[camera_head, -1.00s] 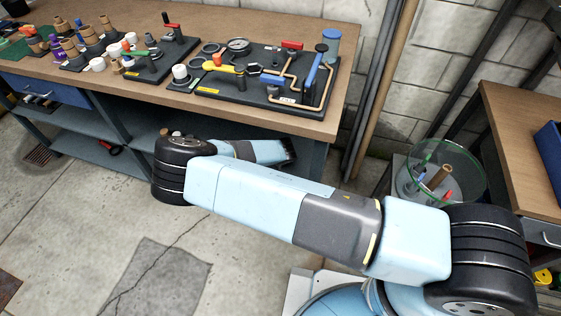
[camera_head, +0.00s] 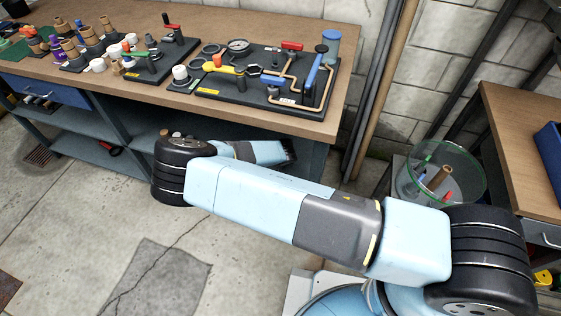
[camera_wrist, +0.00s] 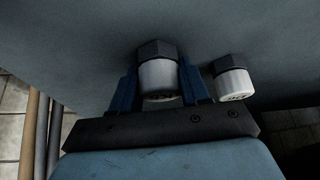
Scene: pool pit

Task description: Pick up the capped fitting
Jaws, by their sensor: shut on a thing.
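My gripper (camera_wrist: 158,88) shows in the wrist view, its two blue fingers closed on either side of a capped fitting (camera_wrist: 159,74). This fitting has a white round body and a dark hexagonal cap. A second, similar fitting (camera_wrist: 234,84), also white with a dark hex top, is just right of the right finger and outside the grip. Both are close to a large grey-blue surface; I cannot tell whether the held one touches it. In the head view my arm reaches towards the space under the bench, and my gripper and both fittings are hidden there.
The wooden workbench (camera_head: 150,88) stands above and beyond my arm, carrying several fittings and a black pipe board (camera_head: 268,78). A lower shelf (camera_head: 95,150) lies under it. A clear bin (camera_head: 440,182) stands at right beside another table (camera_head: 525,145). The floor at lower left is open.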

